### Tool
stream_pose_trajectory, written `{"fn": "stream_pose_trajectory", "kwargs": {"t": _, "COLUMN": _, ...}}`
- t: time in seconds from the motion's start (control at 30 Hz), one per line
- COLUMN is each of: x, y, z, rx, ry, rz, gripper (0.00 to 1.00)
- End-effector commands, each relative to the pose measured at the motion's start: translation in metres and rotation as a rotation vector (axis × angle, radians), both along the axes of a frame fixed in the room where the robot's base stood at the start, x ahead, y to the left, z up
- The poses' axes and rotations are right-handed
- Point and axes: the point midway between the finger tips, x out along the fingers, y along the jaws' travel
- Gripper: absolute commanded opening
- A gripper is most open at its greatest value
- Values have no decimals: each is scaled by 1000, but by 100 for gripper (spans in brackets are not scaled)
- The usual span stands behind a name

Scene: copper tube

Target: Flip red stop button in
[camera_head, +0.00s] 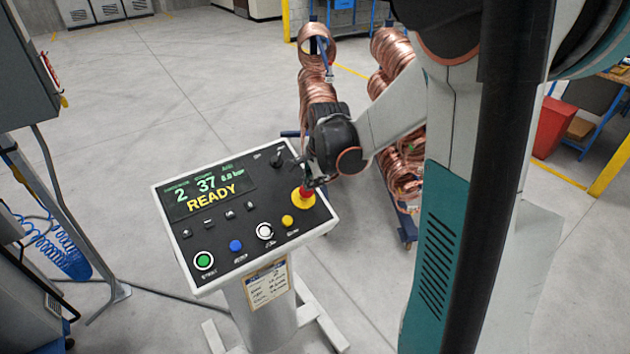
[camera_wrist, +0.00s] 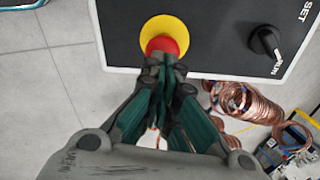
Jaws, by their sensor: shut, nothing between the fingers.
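The red stop button (camera_wrist: 162,45) sits on a round yellow base (camera_wrist: 167,30) at the edge of a black control panel. In the head view the red stop button (camera_head: 306,191) and its yellow base (camera_head: 303,201) are at the panel's right side. My gripper (camera_wrist: 166,62) is shut and empty, with its fingertips at the red button and covering part of it. I cannot tell whether they touch it. In the head view my gripper (camera_head: 314,182) is just right of the button, partly hidden by my wrist.
The control panel (camera_head: 215,225) stands on a pedestal and its screen reads READY. Green, blue, white and yellow buttons line its front edge. A black selector knob (camera_wrist: 268,42) is right of the stop button. Copper coils (camera_head: 318,85) on a blue cart stand behind my arm.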

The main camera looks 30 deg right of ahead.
Motion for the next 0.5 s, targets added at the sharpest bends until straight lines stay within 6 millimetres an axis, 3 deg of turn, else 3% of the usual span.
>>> {"fn": "stream_pose_trajectory", "kwargs": {"t": 0.5, "x": 3, "y": 0, "z": -7, "rx": 0, "ry": 0, "rz": 0, "gripper": 0}}
